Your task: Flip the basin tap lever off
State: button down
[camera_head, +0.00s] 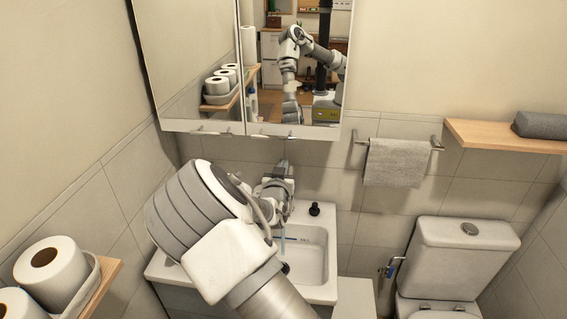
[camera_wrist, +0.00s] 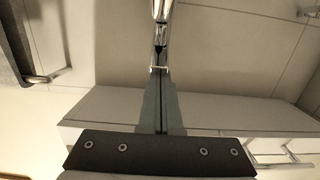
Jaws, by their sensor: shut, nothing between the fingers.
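The chrome basin tap (camera_wrist: 162,12) shows at the top edge of the wrist view, just beyond my fingertips. Its lever is hard to tell apart from its body. My gripper (camera_wrist: 160,72) is shut and empty, its two fingers together and pointing at the tap. I cannot tell whether they touch it. In the head view my arm hides most of the tap, and my gripper (camera_head: 284,166) is above the back of the white basin (camera_head: 313,262). A thin pale-blue streak (camera_head: 282,243), like running water, comes down into the basin.
A mirror cabinet (camera_head: 188,70) hangs close above the basin. A small black object (camera_head: 314,209) stands on the basin's rear right. A grey towel (camera_head: 396,163) on a rail and a toilet (camera_head: 462,250) are to the right. A shelf with paper rolls (camera_head: 50,270) is at left.

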jog(key=shift+s+f+b, duration=0.2)
jog(key=shift+f+b, duration=0.35)
jog(key=shift+b, duration=0.5)
jog(key=s+f+t+b, duration=0.1)
jog(key=b, duration=0.4)
jog(key=s+f+t+b, duration=0.1)
jog(key=f+t+b, duration=0.1)
jog(key=b, duration=0.4)
jog(key=shift+s+f+t+b, duration=0.2)
jog(key=shift+t+b, duration=0.1)
jog(key=shift+s+f+b, duration=0.2)
jog(key=shift+f+b, duration=0.2)
jog(key=shift+b, duration=0.5)
jog(key=shift+s+f+b, duration=0.25)
jog(key=shift+f+b, duration=0.05)
jog(key=shift+b, duration=0.3)
